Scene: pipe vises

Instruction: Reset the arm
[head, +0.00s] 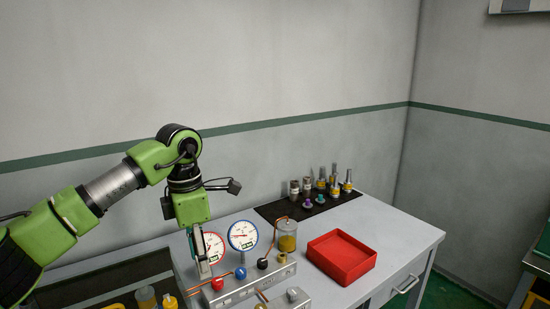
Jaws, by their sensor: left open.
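My left arm comes in from the left, bends at a green joint and points down. My left gripper (202,262) hangs over the left part of the workbench, beside two round gauges. It is open, and I see nothing held in it. The white-faced gauge (213,247) is partly hidden behind the gripper. The blue-rimmed gauge (242,235) stands just right of it. My right gripper is not in view.
A grey manifold block (240,287) with red, blue and black knobs sits below the gripper. A red tray (341,256) is to its right. Several small fittings (321,190) stand on a black mat (270,211) at the back. Yellow items (170,301) are at the lower left.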

